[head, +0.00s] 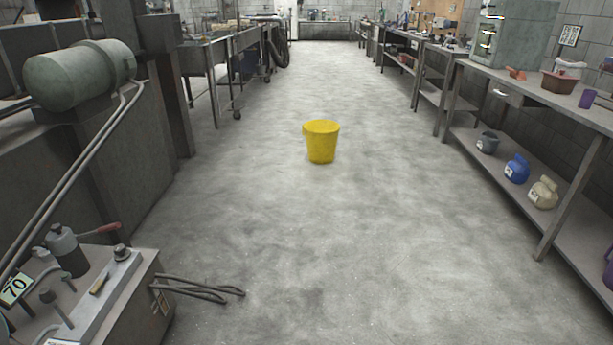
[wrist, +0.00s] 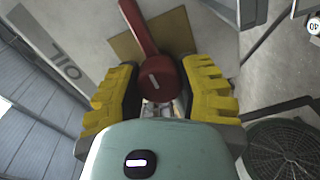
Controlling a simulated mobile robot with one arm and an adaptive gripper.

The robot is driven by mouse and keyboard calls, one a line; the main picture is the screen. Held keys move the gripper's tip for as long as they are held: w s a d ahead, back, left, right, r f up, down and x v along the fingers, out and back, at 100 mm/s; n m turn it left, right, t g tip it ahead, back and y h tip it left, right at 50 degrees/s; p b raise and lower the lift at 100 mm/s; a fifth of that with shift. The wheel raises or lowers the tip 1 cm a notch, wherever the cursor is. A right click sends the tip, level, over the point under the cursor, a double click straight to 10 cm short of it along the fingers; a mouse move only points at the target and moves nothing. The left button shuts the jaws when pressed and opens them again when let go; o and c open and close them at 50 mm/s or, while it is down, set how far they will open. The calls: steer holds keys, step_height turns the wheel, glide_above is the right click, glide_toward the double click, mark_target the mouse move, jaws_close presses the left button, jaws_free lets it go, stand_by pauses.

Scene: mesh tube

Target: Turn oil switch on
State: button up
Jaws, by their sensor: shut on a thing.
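The oil switch (wrist: 168,76) is a red knob with a white mark and a long red handle, set on a grey panel. In the wrist view its handle points up and slightly left, with a tan plate behind it. The word OIL (wrist: 64,64) stands on the panel to the left. My gripper (wrist: 165,85) has its two yellow ribbed fingers on either side of the red knob and is shut on it. The inner contact is partly hidden by the teal gripper body. My gripper does not show in the head view.
A machine with a red-handled lever (head: 100,230) fills the lower left of the head view. A yellow bucket (head: 321,142) stands on the open floor. A long bench with shelves (head: 520,105) lines the right. A round dark grille (wrist: 285,150) is at lower right in the wrist view.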

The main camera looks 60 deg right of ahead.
steer(key=o, duration=1.2)
